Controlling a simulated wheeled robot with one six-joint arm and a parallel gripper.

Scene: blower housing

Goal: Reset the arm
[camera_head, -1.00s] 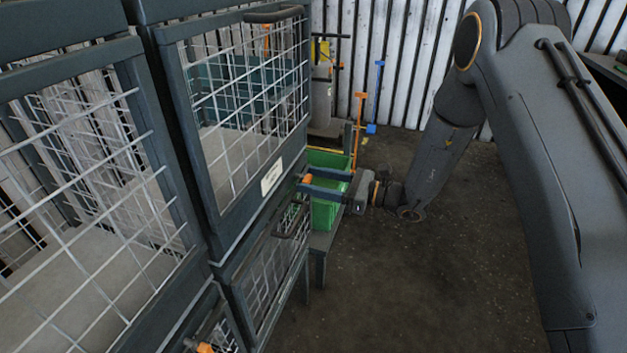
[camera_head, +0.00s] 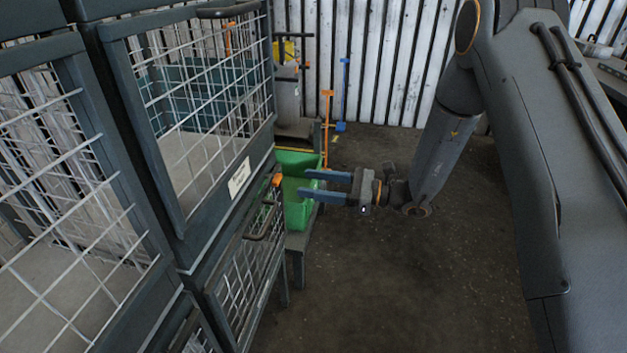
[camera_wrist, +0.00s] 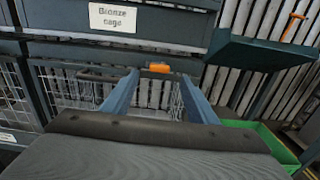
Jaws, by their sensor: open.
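My gripper (camera_head: 303,184) is open and empty in the head view, its two blue fingers pointing left toward the wire cages. The fingers overlap the green bin (camera_head: 298,212) in the picture. In the wrist view my gripper (camera_wrist: 158,78) shows its two fingers spread apart. An orange latch (camera_wrist: 160,68) shows between their tips, beyond them. The same orange latch (camera_head: 277,180) sits on the cage front in the head view, a little left of the fingertips.
The upper cage door (camera_head: 205,110) has a label (camera_head: 239,178); the wrist view label (camera_wrist: 112,18) reads "Bronze cage". A lower cage (camera_head: 250,262) is below. The green bin (camera_wrist: 270,142) also shows at right in the wrist view. Open floor (camera_head: 400,285) lies right of the cages.

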